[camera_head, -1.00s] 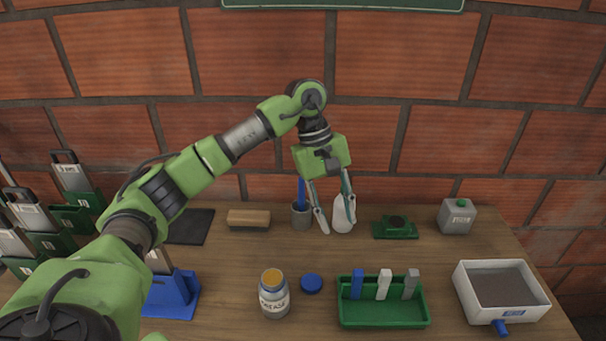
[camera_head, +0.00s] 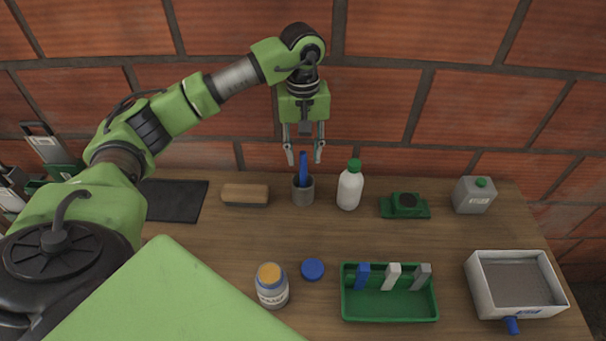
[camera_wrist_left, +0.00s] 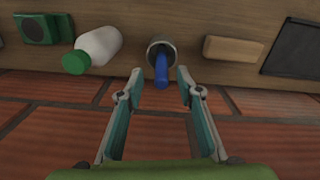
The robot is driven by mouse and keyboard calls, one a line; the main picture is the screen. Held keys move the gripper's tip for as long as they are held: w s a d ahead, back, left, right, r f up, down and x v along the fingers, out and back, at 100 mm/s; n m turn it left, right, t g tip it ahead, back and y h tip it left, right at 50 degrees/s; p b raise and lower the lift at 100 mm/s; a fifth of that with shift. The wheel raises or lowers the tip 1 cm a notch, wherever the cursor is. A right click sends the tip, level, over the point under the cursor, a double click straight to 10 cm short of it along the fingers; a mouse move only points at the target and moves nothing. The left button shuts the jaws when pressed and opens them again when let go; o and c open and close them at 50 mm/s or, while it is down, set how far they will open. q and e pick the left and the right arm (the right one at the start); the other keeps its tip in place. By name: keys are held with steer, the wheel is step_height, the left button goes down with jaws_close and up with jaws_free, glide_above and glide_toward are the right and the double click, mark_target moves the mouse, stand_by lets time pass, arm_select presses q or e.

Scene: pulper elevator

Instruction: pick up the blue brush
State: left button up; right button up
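The blue brush (camera_head: 303,168) stands upright in a grey cup (camera_head: 303,191) at the back of the wooden table, its blue handle sticking up. In the left wrist view the blue handle (camera_wrist_left: 161,70) shows between the two fingers, with the cup (camera_wrist_left: 161,48) behind it. My left gripper (camera_head: 304,158) is open and points down, its fingertips apart on either side of the top of the handle, not touching it as far as I can see. The lower part of the brush is hidden in the cup. My right gripper is not in view.
A white bottle with a green cap (camera_head: 350,188) stands close right of the cup, and a wooden-backed brush (camera_head: 245,195) lies to its left. A green tray (camera_head: 390,312), a jar (camera_head: 271,288) and a blue lid (camera_head: 313,268) sit nearer. The brick wall is close behind.

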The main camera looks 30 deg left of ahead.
mark_target(303, 169)
arm_select(q)
steer(key=shift+a+f, duration=0.1)
steer(key=shift+f, duration=0.45)
step_height(303, 169, down, 4)
steer(key=p, duration=0.2)
steer(key=shift+s+p, duration=0.1)
steer(key=shift+p, duration=0.25)
steer(key=shift+f, duration=0.35)
jaws_close()
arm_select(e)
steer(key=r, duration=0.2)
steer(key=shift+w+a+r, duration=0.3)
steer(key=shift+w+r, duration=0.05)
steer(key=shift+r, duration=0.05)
